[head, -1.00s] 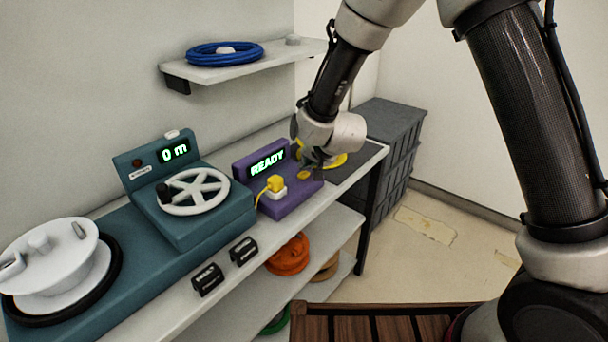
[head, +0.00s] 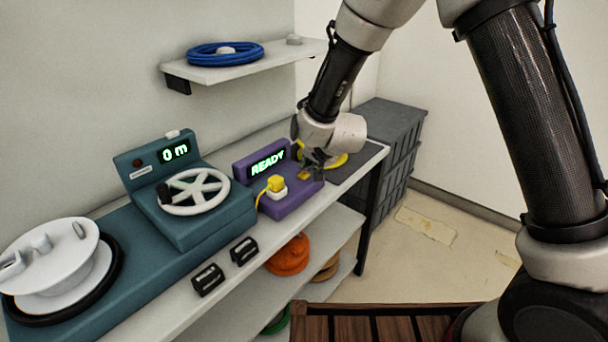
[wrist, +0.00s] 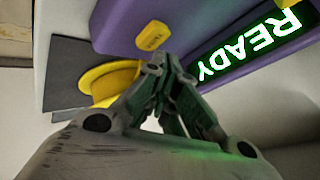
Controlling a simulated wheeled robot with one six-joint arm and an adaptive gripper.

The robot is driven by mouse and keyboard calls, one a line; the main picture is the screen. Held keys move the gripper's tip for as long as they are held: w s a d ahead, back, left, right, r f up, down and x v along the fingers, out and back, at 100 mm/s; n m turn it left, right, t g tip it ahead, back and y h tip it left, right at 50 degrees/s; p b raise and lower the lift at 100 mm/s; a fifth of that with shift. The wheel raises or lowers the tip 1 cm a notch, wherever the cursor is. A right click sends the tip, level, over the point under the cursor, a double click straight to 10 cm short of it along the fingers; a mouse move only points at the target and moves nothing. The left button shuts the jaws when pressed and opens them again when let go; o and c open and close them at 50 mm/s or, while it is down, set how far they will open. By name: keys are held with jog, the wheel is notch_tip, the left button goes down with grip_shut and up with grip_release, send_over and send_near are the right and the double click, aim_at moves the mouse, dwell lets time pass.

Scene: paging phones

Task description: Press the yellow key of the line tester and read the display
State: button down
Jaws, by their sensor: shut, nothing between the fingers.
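The purple line tester (head: 286,205) stands on the bench, and its display (head: 268,163) reads READY in green letters. The display also shows upside down in the wrist view (wrist: 250,45). The yellow key (wrist: 152,35) sits on the tester's top face, with small lettering on it; in the head view the key (head: 304,175) is partly covered by my fingers. My gripper (wrist: 160,62) is shut and empty. Its fingertips are close to the key; I cannot tell whether they touch it.
A yellow plug (head: 275,183) with a cord sits in a white socket on the tester. A teal machine with a white handwheel (head: 194,191) and a "0 m" display stands to the left. A yellow object (wrist: 108,82) lies on a dark mat (wrist: 65,60) beside the tester.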

aim_at(307, 173)
jog(key=shift+f, duration=0.4)
jog(key=shift+f, duration=0.45)
dwell(0.7)
jog(key=shift+r, duration=0.9)
jog(key=shift+r, duration=2.5)
